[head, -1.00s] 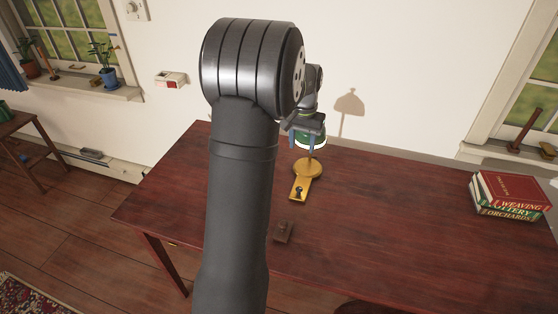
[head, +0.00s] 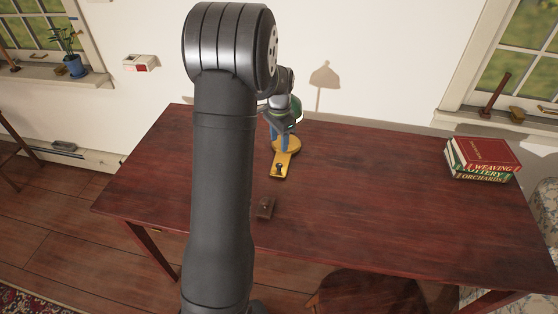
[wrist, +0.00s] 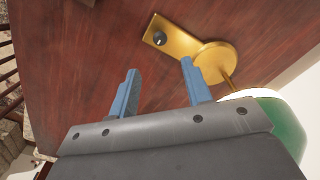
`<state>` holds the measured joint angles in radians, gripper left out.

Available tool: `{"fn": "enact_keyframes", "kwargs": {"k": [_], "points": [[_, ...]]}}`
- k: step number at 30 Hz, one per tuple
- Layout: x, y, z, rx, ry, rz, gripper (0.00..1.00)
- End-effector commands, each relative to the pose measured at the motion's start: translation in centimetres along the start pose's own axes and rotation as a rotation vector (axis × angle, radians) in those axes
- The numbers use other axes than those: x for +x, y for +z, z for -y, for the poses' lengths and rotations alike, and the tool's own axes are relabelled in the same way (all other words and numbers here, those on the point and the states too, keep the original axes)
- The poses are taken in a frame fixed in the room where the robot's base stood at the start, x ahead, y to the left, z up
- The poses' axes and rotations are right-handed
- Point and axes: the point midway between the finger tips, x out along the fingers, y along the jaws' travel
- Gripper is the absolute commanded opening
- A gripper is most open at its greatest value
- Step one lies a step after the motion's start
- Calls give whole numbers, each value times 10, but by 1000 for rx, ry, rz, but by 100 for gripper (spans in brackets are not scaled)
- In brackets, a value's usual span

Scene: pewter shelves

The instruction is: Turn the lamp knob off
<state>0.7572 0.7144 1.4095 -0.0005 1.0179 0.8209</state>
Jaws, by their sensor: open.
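The lamp has a yellow base (head: 284,148) on the dark red table, with a flat tongue that carries a small dark knob (head: 279,168). The knob also shows in the wrist view (wrist: 159,38), at the end of the tongue. The green lampshade (wrist: 285,122) is at the lower right of the wrist view, largely hidden behind my gripper in the head view. My gripper (wrist: 158,82) is open and empty, its two blue fingers apart above the table. The knob lies beyond the fingertips, and nothing touches it.
A stack of books (head: 482,158) is at the table's right end. The table between lamp and books is clear. A chair (head: 365,292) stands at the front edge.

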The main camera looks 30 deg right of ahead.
Motion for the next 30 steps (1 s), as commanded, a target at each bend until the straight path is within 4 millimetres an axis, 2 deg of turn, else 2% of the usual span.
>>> {"fn": "enact_keyframes", "kwargs": {"k": [1, 6, 13, 18, 27, 30], "points": [[13, 0, 0, 0, 3, 3, 45], [50, 1, -1, -1, 3, 3, 45], [87, 0, 0, -1, 2, 1, 45], [99, 0, 0, -1, 1, 0, 45], [101, 0, 0, -1, 0, -1, 45], [101, 0, 0, -1, 0, -1, 27]]}}
